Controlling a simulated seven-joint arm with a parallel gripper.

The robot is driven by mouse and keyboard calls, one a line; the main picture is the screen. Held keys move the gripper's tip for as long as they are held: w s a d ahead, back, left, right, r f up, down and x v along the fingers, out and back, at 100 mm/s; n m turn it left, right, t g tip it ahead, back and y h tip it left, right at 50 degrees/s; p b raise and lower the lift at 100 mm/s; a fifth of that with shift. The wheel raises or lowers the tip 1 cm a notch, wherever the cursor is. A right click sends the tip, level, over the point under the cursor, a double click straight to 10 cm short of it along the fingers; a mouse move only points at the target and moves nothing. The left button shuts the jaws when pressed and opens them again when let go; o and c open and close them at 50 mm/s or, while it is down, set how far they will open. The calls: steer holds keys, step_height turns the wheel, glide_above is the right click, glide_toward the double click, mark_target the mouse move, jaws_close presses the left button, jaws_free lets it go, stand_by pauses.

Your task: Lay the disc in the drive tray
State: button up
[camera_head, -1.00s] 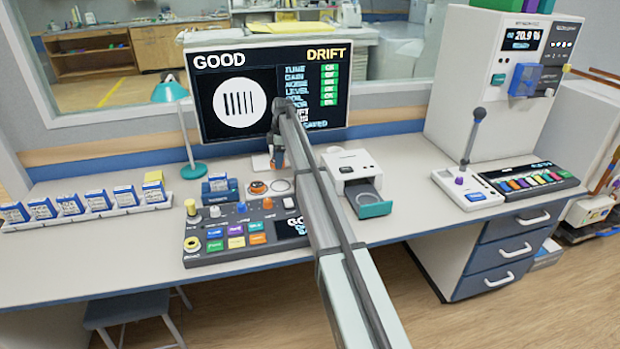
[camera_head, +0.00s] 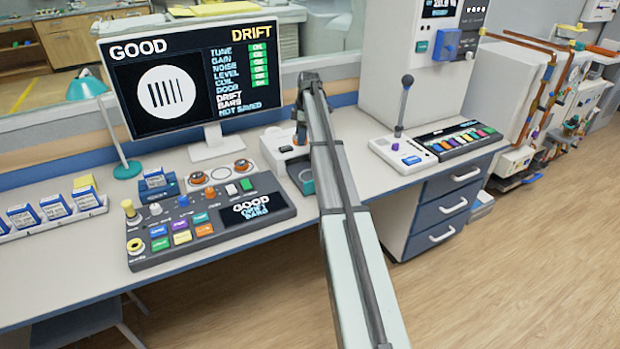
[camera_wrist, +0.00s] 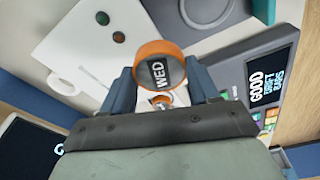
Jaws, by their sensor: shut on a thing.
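My gripper (camera_head: 299,138) is shut on a round disc with an orange rim and a grey face marked WED, clearest in the wrist view as the disc (camera_wrist: 160,68). The fingers (camera_wrist: 162,88) grip its sides. In the head view my arm hides most of the disc. The white drive (camera_head: 276,143) stands below and beside my gripper, with its tray out and the teal tray front (camera_head: 307,186) showing. In the wrist view the dark tray (camera_wrist: 168,17) with a round pale recess (camera_wrist: 207,8) lies beyond the disc. The disc appears above the drive, not over the recess.
Two orange-rimmed discs (camera_head: 197,178) (camera_head: 241,165) lie on the desk left of the drive. A button console (camera_head: 205,222) stands in front of them. A joystick panel (camera_head: 403,152) stands to the right. The monitor (camera_head: 190,75) rises behind.

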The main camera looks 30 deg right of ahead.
mark_target(309, 177)
steer(key=shift+s+n, duration=2)
steer(key=shift+s, duration=2.25)
steer(key=shift+g, duration=0.4)
steer(key=shift+f, duration=5.05)
steer(key=shift+f, duration=0.1)
steer(key=o, duration=1.1)
steer(key=shift+c, duration=0.2)
step_height(309, 177, up, 12)
steer(key=d, duration=0.1)
steer(key=shift+d, duration=0.35)
